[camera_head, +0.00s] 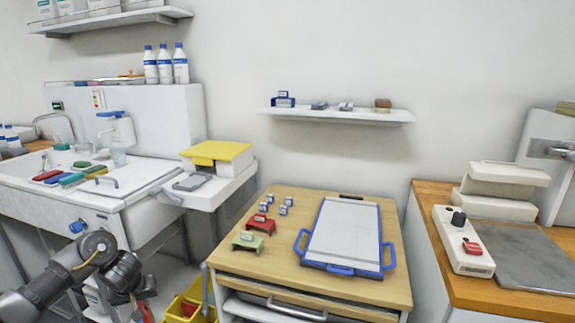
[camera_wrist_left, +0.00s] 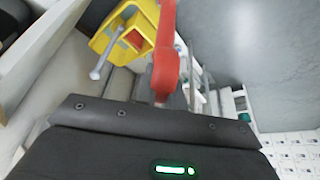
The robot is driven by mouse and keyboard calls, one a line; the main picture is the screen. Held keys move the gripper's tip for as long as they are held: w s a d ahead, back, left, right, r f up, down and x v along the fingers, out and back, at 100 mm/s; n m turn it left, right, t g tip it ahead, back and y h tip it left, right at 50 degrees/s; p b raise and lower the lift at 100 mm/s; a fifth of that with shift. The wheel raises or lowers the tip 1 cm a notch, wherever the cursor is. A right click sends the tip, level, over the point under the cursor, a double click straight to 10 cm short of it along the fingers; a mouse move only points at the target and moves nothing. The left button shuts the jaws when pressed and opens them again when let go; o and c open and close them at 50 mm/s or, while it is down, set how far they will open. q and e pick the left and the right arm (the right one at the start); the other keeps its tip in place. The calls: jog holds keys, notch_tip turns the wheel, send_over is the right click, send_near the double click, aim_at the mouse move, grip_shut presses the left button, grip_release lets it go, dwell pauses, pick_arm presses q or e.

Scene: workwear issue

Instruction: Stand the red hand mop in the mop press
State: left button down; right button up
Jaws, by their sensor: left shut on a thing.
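The red hand mop (camera_wrist_left: 166,50) shows in the left wrist view as a long red piece running up from my left gripper (camera_wrist_left: 161,106). My left gripper is shut on it; the fingertips are hard to make out. The yellow mop press (camera_wrist_left: 114,26) lies just left of the mop in that view, with a red part inside its opening and a grey rod beside it. In the head view the mop press (camera_head: 173,311) is at the bottom edge, right of my left wrist, and partly cut off. I cannot tell whether mop and press touch. My right gripper is not in view.
A wooden-topped cart (camera_head: 285,262) with a blue-framed board stands right of the press. A white sink (camera_head: 128,188) stands behind my left arm, with a side shelf (camera_head: 222,186) holding a yellow-lidded box. A wooden counter (camera_head: 520,240) is at right.

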pick_arm(q)
jog(key=shift+s+d+m, duration=0.6)
jog(key=shift+s+d, duration=2)
jog(key=shift+d, duration=0.2)
jog(key=s+d+r+m+h, duration=0.1)
jog(key=d+r+m+h, duration=0.2)
jog(key=d+r+m, duration=0.6)
jog(key=s+d+r+m+h, duration=0.1)
jog(key=s+d+m, duration=0.1)
jog(key=s, duration=0.4)
jog(key=s+d+r+m+g+h, duration=0.1)
jog(key=s+d+m, duration=0.1)
jog(key=s, duration=0.4)
jog(key=shift+s+d+r+m+h, duration=0.15)
jog(key=shift+s+d+m+h, duration=0.2)
jog(key=shift+m, duration=0.35)
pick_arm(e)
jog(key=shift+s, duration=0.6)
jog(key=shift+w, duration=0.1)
